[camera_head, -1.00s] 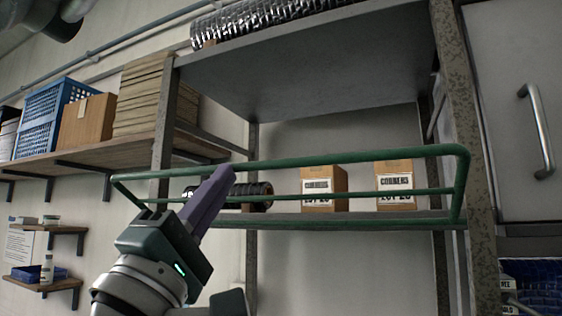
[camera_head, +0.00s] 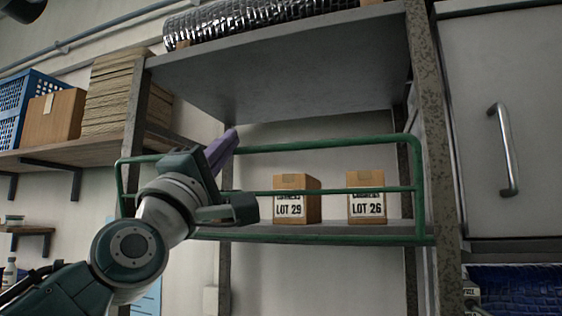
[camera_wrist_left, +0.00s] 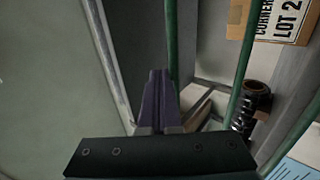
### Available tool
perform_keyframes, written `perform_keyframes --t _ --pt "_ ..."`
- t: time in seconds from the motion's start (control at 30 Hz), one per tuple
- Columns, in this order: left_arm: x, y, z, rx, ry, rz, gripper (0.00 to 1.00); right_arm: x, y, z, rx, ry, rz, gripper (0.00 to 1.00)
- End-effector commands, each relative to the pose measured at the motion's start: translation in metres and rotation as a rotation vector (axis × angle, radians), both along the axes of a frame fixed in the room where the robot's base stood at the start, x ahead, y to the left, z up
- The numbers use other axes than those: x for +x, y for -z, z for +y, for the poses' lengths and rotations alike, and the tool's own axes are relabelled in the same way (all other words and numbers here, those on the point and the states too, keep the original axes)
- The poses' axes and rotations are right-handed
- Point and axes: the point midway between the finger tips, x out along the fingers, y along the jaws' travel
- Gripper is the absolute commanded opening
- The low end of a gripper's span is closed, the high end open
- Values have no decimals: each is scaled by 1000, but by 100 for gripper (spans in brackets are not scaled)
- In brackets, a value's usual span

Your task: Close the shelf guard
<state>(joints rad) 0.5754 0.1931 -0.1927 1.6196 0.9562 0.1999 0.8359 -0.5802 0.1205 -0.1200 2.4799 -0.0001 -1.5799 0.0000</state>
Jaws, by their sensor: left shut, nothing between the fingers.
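The shelf guard, a green tube frame (camera_head: 325,143), stands upright or nearly so along the front of the shelf board (camera_head: 300,232). Its bars also show in the wrist view (camera_wrist_left: 241,75). My left gripper (camera_head: 229,137), with purple fingers, is shut and empty at the guard's top rail, left of its middle. The fingers also show in the left wrist view (camera_wrist_left: 158,100), beside a green bar; I cannot tell whether they touch it. My left wrist hides part of the guard's left half. My right gripper is not in view.
A mottled post (camera_head: 436,130) and a grey cabinet door (camera_head: 530,130) are at right. An upper board (camera_head: 280,80) overhangs the guard.

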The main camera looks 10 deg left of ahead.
Motion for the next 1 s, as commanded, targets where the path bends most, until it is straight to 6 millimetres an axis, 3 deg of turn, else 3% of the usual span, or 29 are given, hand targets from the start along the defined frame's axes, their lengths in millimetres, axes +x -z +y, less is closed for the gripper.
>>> perform_keyframes --t 1.0 --pt "10 -7 -1 0 0 1 0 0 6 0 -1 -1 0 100"
